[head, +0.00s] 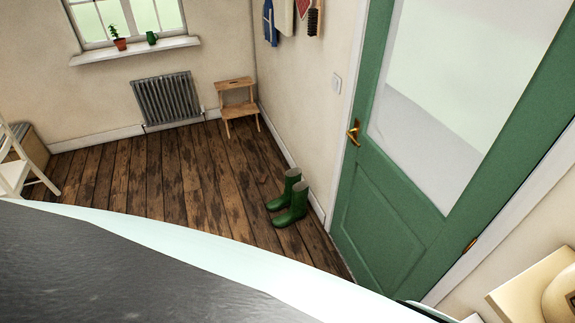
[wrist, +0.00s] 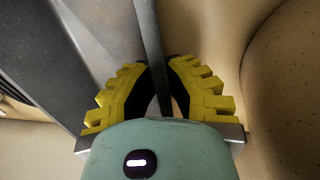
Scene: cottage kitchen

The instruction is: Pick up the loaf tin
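I do not see the loaf tin in the head view or the wrist view. My gripper (wrist: 160,66) shows in the wrist view with its two yellow ribbed fingers and dark inner pads. The fingertips lean towards each other, and a dark grey upright strip shows in line with the narrow space between them. I cannot tell whether the tips touch or stand apart. I see no object held between the fingers. The gripper is not in the head view.
A green door (head: 385,215) stands at the right, with green boots (head: 291,207) beside it. A wooden step stool (head: 238,101) and a radiator (head: 167,99) are at the back wall. A white chair (head: 14,172) is at left.

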